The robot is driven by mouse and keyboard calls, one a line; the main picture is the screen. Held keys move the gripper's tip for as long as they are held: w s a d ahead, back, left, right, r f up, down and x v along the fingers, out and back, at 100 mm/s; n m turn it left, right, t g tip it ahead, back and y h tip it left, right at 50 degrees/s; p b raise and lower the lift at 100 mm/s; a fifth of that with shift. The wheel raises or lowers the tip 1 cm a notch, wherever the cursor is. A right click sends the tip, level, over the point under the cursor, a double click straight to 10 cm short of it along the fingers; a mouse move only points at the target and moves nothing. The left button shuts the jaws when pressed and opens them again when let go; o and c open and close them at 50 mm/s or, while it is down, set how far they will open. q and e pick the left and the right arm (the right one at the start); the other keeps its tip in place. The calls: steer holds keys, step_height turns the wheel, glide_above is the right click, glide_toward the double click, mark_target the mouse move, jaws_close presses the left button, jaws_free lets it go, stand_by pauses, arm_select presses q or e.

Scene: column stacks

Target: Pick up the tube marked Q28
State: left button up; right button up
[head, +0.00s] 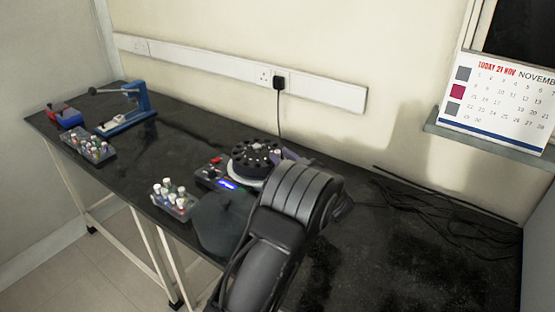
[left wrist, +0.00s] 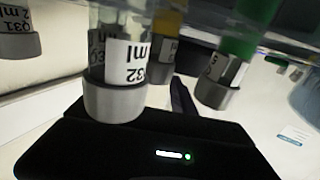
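I cannot read the mark Q28 on any tube. In the head view, several small tubes stand in a grey rack (head: 174,204) at the table's front edge, and more in another rack (head: 88,148) further left. The left wrist view shows close, blurred tubes with upside-down labels: one reads Q32 (left wrist: 122,70), one at the upper left reads Q31 (left wrist: 15,30). A green tube (left wrist: 240,48) and an orange one (left wrist: 168,28) are beside them. A black body with a green light fills the bottom of that view. My left arm crosses the head view; its fingertips are hidden. My right gripper is out of view.
A round black rotor (head: 254,155) with holes sits on a device with a lit blue display (head: 227,184), partly behind my arm. A blue press-like tool (head: 138,102) and a red and blue box (head: 66,116) stand far left. Black cables (head: 440,200) lie at right.

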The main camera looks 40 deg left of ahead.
arm_select(q)
jaws_close()
stand_by(0.3)
step_height(320, 180, up, 10)
stand_by(0.6)
stand_by(0.4)
